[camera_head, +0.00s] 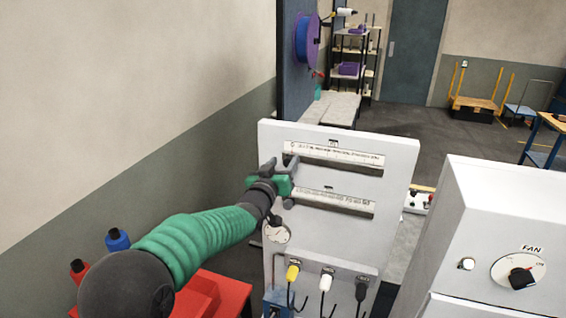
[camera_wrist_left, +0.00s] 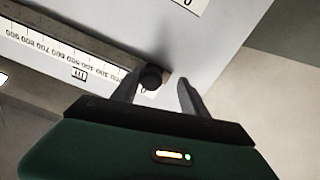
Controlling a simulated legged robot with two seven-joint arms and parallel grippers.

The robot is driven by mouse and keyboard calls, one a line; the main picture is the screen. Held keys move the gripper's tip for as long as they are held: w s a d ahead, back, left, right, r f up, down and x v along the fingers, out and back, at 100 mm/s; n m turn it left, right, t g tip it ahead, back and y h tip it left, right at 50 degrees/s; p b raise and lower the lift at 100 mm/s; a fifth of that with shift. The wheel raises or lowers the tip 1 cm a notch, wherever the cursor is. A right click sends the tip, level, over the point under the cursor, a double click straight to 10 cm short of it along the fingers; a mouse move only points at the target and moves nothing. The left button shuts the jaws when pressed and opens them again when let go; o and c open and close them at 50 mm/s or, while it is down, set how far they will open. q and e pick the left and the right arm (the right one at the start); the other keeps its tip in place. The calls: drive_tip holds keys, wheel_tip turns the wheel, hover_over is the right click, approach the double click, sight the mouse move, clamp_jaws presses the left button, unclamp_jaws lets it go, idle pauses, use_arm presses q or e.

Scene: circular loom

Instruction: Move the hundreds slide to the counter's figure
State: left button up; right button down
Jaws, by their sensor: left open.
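A white upright panel (camera_head: 400,160) carries two slotted scales, an upper scale (camera_head: 350,156) and a lower scale (camera_head: 345,203). In the left wrist view a scale (camera_wrist_left: 52,42) numbered in hundreds shows upside down. A dark round slide knob (camera_wrist_left: 152,78) sits near its low end. My left gripper (camera_head: 279,165) is at the left end of the upper scale, open. In the left wrist view its fingers (camera_wrist_left: 157,88) stand on either side of the knob, which looks closer to the left finger. Contact cannot be told. I cannot make out a counter's figure. My right gripper is not in view.
A round white dial (camera_head: 276,233) is below my left gripper. Yellow, white and black handled levers (camera_head: 326,280) stand low on the panel. A grey cabinet with a FAN knob (camera_head: 521,277) is at right. Red bins (camera_head: 225,293) lie below my left arm.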

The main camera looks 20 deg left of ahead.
use_arm(q)
drive_tip(key=shift+d, duration=0.15)
drive_tip(key=shift+d+r, duration=0.1)
drive_tip(key=shift+d, duration=0.6)
drive_tip(key=c, duration=0.7)
drive_tip(key=shift+d, duration=0.1)
clamp_jaws()
drive_tip(key=shift+a, duration=0.4)
drive_tip(key=shift+d, duration=0.15)
